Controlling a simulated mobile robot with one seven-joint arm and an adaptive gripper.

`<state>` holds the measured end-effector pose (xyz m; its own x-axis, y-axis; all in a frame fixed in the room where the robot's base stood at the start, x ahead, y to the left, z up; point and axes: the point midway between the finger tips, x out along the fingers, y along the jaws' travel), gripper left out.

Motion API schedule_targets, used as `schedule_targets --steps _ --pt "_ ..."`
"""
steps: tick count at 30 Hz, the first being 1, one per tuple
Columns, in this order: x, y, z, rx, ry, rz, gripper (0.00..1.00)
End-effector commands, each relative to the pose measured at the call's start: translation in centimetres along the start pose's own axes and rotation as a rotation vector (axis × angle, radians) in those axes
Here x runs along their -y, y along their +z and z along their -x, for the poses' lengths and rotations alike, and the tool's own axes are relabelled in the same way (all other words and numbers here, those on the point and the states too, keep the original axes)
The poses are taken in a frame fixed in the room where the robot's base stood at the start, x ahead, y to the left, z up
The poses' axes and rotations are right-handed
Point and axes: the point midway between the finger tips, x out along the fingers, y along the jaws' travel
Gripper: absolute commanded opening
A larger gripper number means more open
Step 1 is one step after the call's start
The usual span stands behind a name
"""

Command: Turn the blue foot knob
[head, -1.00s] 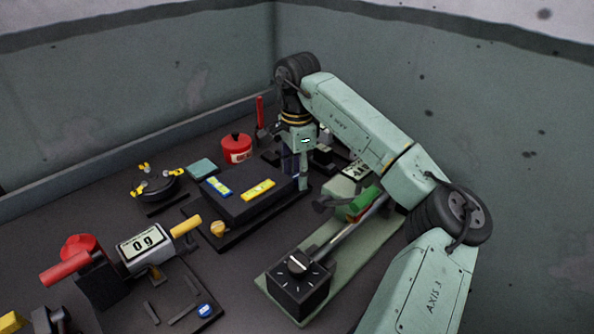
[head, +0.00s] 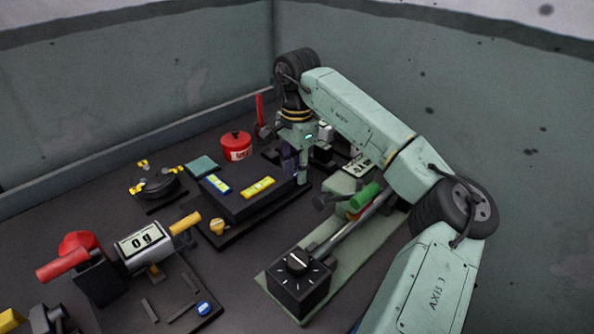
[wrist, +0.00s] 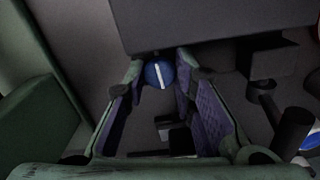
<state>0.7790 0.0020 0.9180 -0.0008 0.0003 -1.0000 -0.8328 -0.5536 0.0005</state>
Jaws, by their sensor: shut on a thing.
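The blue foot knob (wrist: 158,75) is round with a white line across its top, at the edge of a dark block in the wrist view. My gripper (wrist: 160,82) is shut on it, with one fingertip on each side. In the head view my gripper (head: 298,172) points down at the right end of the dark block (head: 236,200). The gripper hides the blue foot knob there. The block carries a blue level vial (head: 219,184) and a yellow level vial (head: 258,187). A yellow foot knob (head: 217,226) sits at its front corner.
A red pot (head: 236,147) and a teal pad (head: 202,166) are behind the block. A green rail fixture with a black dial box (head: 300,284) stands in front and right. A scale-like device (head: 143,241) and another blue knob (head: 204,309) are at the front left.

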Motion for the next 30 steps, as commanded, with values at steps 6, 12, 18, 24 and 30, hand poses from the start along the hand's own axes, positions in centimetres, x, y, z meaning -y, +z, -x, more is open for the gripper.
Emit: schedule_targets --steps 6,12,18,24,30 --pt "0.02 -0.04 0.03 -0.001 -0.002 0.105 0.0" --pt "0.02 -0.04 0.05 -0.001 -0.002 0.106 0.0" --pt "0.02 -0.04 0.04 -0.001 -0.001 0.105 0.34" --pt "0.01 -0.04 0.02 -0.001 -0.001 0.105 0.44" --pt "0.0 -0.03 0.02 -0.001 -0.001 0.105 0.44"
